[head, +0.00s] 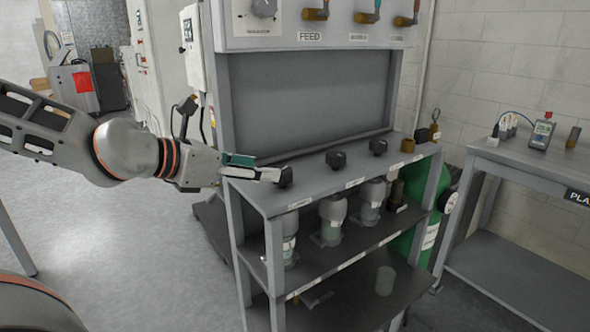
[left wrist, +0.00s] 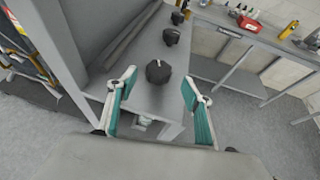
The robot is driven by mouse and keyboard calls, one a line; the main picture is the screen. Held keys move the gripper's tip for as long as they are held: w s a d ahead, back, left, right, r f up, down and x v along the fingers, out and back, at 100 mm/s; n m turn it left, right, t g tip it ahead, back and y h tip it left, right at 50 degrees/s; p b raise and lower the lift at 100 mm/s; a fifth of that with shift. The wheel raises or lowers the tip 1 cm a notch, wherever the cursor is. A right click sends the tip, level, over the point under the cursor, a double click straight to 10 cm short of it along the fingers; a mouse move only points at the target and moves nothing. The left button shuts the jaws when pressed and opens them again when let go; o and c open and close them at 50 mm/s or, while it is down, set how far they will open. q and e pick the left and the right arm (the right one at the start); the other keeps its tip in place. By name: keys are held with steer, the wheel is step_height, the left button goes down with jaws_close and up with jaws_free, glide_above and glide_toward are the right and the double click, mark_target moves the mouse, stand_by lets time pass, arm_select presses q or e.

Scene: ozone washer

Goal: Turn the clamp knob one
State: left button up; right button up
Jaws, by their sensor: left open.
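Three black clamp knobs stand in a row on the grey bench top (head: 315,172). The nearest knob (head: 284,176) is at the left end, the second knob (head: 336,159) is in the middle, and the third knob (head: 378,147) is farther right. My left gripper (head: 262,168) is at the left end of the bench, by the nearest knob. In the left wrist view, that knob (left wrist: 158,72) shows a white mark on top. It lies ahead of and between the two open teal-lined fingers (left wrist: 160,95), with gaps on both sides. My right gripper is not in view.
A panel with a regulator dial (head: 264,8) and valves overhangs the bench. Lower shelves hold several grey canisters (head: 331,218). A green cylinder (head: 425,235) stands behind the right end. A second table (head: 530,165) with a meter (head: 542,132) is at right.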

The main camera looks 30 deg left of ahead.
mark_target(282, 169)
arm_select(q)
steer(key=shift+w+d+f, duration=0.1)
steer(key=shift+w+f, duration=0.1)
steer(key=shift+w, duration=0.3)
steer(key=b+x, duration=0.1)
steer(key=x, duration=0.3)
steer(key=shift+f+b, duration=0.3)
steer(key=shift+b, duration=0.1)
steer(key=shift+b+x, duration=0.3)
steer(key=shift+x, duration=0.65)
steer(key=shift+w+d+r, duration=0.1)
steer(key=shift+w+r, duration=0.05)
steer(key=shift+w, duration=0.25)
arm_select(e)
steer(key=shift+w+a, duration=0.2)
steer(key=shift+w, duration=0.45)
arm_select(q)
steer(key=shift+c, duration=0.4)
steer(key=c, duration=1.1)
steer(key=shift+o, duration=0.2)
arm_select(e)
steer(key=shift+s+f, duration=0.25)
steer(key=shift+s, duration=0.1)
